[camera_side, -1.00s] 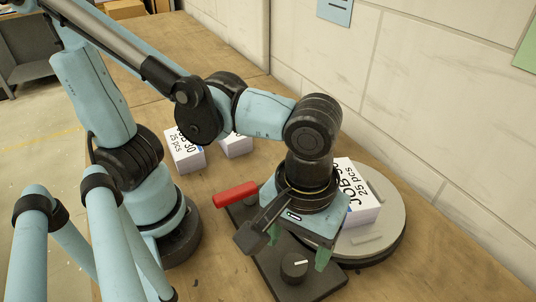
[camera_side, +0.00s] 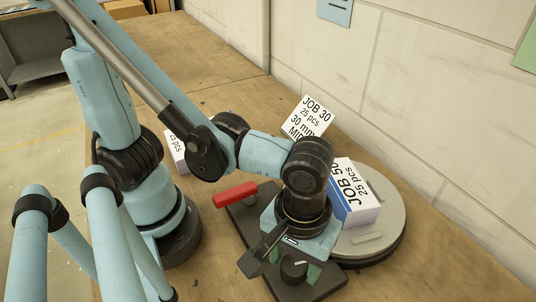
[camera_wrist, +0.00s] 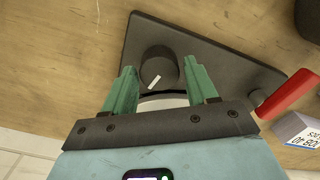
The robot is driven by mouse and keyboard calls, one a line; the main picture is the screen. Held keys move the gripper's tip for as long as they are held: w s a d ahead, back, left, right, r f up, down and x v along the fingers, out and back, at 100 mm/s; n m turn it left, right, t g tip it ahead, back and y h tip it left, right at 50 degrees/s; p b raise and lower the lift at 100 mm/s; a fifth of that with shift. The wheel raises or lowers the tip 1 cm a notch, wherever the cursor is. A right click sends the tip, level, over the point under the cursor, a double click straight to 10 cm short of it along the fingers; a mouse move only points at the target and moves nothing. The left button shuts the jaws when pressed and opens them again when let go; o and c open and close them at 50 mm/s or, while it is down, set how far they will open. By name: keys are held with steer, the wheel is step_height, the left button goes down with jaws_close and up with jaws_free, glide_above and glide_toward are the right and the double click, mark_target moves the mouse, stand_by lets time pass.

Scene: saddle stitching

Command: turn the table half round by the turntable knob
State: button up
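The turntable knob (camera_side: 291,271) is a dark round knob with a white mark, on a dark base plate (camera_side: 243,225). It also shows in the wrist view (camera_wrist: 157,65). My gripper (camera_side: 294,266) points down over the knob. In the wrist view its green fingers (camera_wrist: 160,76) are spread, one on each side of the knob, with visible gaps. The turntable (camera_side: 388,232) is a grey disc to the right of my gripper. A white block labelled JOB 50 (camera_side: 356,196) sits on it, partly hidden by my arm.
A red handle (camera_side: 235,195) sticks out at the plate's left; it also shows in the wrist view (camera_wrist: 288,94). A JOB 30 block (camera_side: 309,117) stands behind my wrist, and another white block (camera_side: 176,150) lies left. A wall runs behind the turntable.

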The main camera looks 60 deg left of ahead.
steer(key=c, duration=0.7)
steer(key=shift+c, duration=0.2)
